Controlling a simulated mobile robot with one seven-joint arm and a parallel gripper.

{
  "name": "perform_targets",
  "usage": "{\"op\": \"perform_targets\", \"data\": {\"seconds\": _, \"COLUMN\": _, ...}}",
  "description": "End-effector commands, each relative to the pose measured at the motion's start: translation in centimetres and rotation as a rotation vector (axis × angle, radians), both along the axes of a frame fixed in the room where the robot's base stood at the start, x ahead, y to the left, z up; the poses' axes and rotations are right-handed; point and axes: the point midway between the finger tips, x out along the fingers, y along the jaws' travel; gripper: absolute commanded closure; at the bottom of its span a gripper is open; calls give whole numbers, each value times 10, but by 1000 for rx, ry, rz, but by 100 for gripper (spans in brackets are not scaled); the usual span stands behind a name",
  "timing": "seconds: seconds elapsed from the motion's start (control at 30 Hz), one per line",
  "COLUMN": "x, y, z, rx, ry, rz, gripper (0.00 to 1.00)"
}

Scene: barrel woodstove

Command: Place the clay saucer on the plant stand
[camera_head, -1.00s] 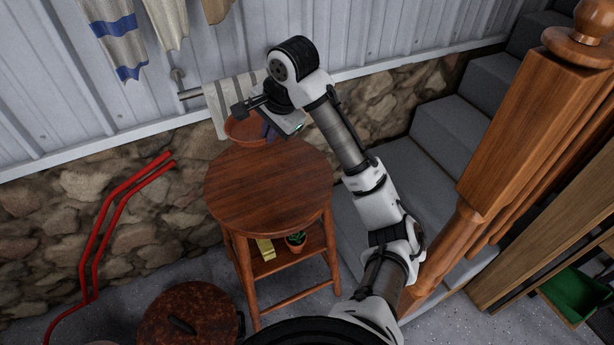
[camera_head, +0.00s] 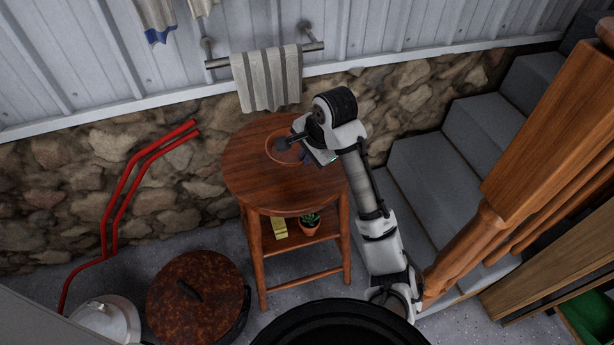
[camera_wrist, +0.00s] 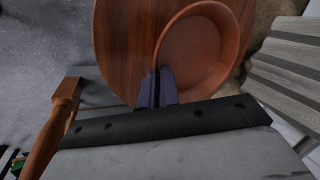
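The clay saucer (camera_head: 283,150) is a shallow terracotta dish, seen over the back part of the plant stand's round wooden top (camera_head: 262,184). In the wrist view the saucer (camera_wrist: 203,50) appears upright, inside facing up, above the brown top (camera_wrist: 125,45). My gripper (camera_head: 304,157) is at the saucer's right side in the head view. In the wrist view its dark purple fingers (camera_wrist: 158,88) are close together on the saucer's rim. I cannot tell whether the saucer touches the top or hangs slightly above it. My gripper hides part of the saucer in the head view.
A striped towel (camera_head: 268,80) hangs on a wall bar behind the stand. A small potted plant (camera_head: 309,220) and a yellow block (camera_head: 280,228) sit on the lower shelf. A rusty lidded pot (camera_head: 195,300) stands front left. Grey stairs (camera_head: 440,170) rise right.

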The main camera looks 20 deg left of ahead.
Motion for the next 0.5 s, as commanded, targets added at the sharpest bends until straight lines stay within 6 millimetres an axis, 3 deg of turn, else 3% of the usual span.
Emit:
{"op": "perform_targets", "data": {"seconds": 0.1, "x": 0, "y": -2, "z": -22, "rx": -1, "ry": 1, "rz": -4, "gripper": 100}}
{"op": "perform_targets", "data": {"seconds": 0.5, "x": 1, "y": -2, "z": -66, "rx": -1, "ry": 0, "rz": -4, "gripper": 100}}
